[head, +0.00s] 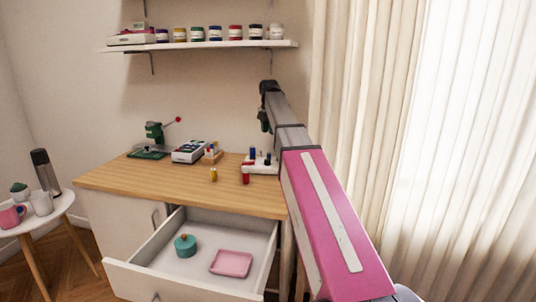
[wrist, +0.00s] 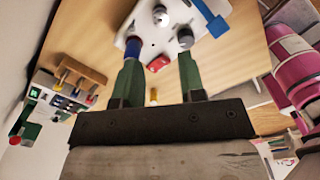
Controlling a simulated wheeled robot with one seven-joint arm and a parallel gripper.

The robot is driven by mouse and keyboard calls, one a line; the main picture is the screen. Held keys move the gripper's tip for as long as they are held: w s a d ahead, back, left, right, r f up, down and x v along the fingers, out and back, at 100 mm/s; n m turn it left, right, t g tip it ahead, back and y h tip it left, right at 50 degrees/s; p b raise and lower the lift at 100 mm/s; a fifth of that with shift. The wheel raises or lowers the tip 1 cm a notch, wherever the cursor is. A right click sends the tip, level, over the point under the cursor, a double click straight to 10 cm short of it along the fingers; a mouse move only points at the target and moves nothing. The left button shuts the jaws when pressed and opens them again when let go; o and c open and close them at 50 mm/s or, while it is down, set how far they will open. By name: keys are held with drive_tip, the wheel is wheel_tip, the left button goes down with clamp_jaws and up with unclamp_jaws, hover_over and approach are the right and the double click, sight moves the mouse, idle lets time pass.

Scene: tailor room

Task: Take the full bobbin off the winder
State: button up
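A white winder (head: 262,168) sits at the right end of the wooden worktop. In the wrist view the white winder base (wrist: 148,42) lies ahead of my fingertips, with a blue cylinder (wrist: 133,47), a grey-topped post (wrist: 185,38), a white knob (wrist: 160,15) and a red part (wrist: 158,62). I cannot tell which piece is the full bobbin. In the head view a blue piece (head: 252,153) stands on the winder. My gripper (wrist: 158,65) is open, its green fingers apart with nothing held between them. It hangs above the winder in the head view (head: 265,124).
A red spool (head: 246,178) and a yellow spool (head: 213,174) stand near the worktop's front. A small rack (head: 212,156), white device (head: 188,151) and green press (head: 152,140) are farther left. The open drawer (head: 190,283) holds a teal pot (head: 185,246) and pink tray (head: 231,263).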

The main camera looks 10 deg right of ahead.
sight(269, 154)
wheel_tip(269, 154, down, 10)
drive_tip(key=shift+f, duration=0.25)
clamp_jaws()
idle(0.4)
